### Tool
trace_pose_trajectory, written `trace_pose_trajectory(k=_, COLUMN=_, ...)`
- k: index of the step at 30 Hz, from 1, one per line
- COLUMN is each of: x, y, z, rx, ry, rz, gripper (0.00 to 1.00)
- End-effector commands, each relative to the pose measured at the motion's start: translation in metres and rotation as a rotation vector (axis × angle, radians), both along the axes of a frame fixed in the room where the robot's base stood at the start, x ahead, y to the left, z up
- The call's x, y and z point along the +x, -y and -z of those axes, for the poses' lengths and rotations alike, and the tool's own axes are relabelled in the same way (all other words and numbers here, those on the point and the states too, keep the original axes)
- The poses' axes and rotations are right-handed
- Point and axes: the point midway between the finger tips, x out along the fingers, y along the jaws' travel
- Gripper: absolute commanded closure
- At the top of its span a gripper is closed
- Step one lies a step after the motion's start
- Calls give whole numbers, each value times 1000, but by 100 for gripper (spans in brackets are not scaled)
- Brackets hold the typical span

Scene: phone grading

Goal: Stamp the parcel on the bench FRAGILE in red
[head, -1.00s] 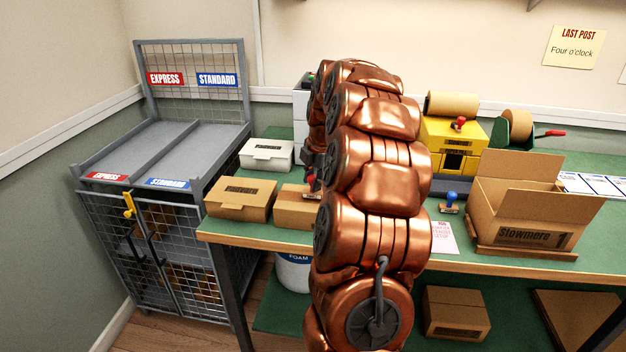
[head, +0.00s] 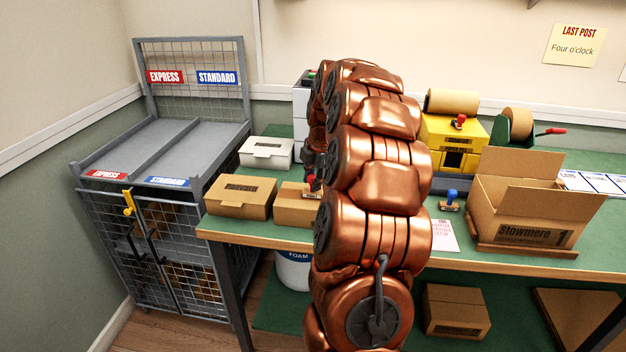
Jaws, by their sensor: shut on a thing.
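My gripper (head: 309,174) shows only in part at the left edge of my copper arm, which hides the rest. It is shut on a red-handled stamp (head: 312,184), held low over the top of a brown parcel (head: 292,210) on the bench. I cannot tell whether the stamp's base touches the parcel. My arm covers the right part of the parcel. No red mark shows on the part of its top that I see. A blue-handled stamp (head: 450,200) stands on the bench right of my arm.
A labelled brown box (head: 238,203) stands close left of the parcel, with a white box (head: 266,153) behind. An open carton (head: 525,205), yellow machine (head: 448,133) and tape dispenser (head: 515,128) stand right. A caged cart (head: 165,150) stands left of the bench (head: 500,265).

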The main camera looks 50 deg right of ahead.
Motion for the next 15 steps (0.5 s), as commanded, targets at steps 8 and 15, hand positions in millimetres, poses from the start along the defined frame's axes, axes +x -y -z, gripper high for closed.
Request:
trace_pose_trajectory(k=8, x=0, y=0, z=1, rx=1, ry=-2, rz=0, gripper=95)
trace_pose_trajectory(k=15, x=0, y=-1, z=-9, rx=1, ry=-1, rz=-1, gripper=95)
